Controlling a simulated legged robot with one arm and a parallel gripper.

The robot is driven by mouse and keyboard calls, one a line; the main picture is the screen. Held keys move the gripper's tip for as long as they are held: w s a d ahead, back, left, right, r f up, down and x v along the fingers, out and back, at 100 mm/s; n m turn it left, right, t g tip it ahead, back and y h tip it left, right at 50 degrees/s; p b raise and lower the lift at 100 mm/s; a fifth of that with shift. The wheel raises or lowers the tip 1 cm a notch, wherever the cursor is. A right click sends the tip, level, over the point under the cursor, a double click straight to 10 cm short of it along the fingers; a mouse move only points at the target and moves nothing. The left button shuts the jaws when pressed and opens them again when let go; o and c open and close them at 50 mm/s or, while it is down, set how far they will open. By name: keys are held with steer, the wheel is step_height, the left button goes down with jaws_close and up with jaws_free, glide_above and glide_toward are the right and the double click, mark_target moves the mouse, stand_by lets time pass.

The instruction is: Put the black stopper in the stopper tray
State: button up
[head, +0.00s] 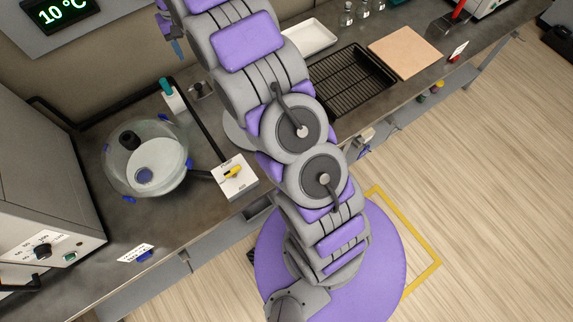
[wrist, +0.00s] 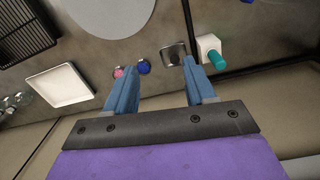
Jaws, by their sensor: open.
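A black stopper-like piece (head: 129,140) shows at the round glass vessel (head: 147,190) on the left of the bench; I cannot tell whether it sits on the glass or inside. A shallow white tray (head: 312,38) lies at the back of the bench and also shows in the wrist view (wrist: 60,86). A small square metal dish (wrist: 173,54) lies past my fingers. No label shows which is the stopper tray. My gripper (wrist: 162,90) is open, with nothing between its blue fingers. In the head view my arm partly hides it, above the back of the bench.
A white block with a teal knob (head: 172,95) and a dark bar stand near the vessel. A pink piece (wrist: 118,72) and a blue piece (wrist: 143,66) lie near the dish. A black rack (head: 348,80) and tan board (head: 405,52) lie to the right. A grey cabinet (head: 40,170) stands left.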

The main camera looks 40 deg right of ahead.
steer(key=s+r, duration=0.4)
steer(key=s, duration=0.8)
steer(key=s+r, duration=0.5)
steer(key=s, duration=0.6)
steer(key=s+f+n+g, duration=0.1)
steer(key=s+f, duration=0.2)
steer(key=s, duration=2.1)
steer(key=shift+a+f, duration=0.15)
steer(key=shift+a, duration=0.2)
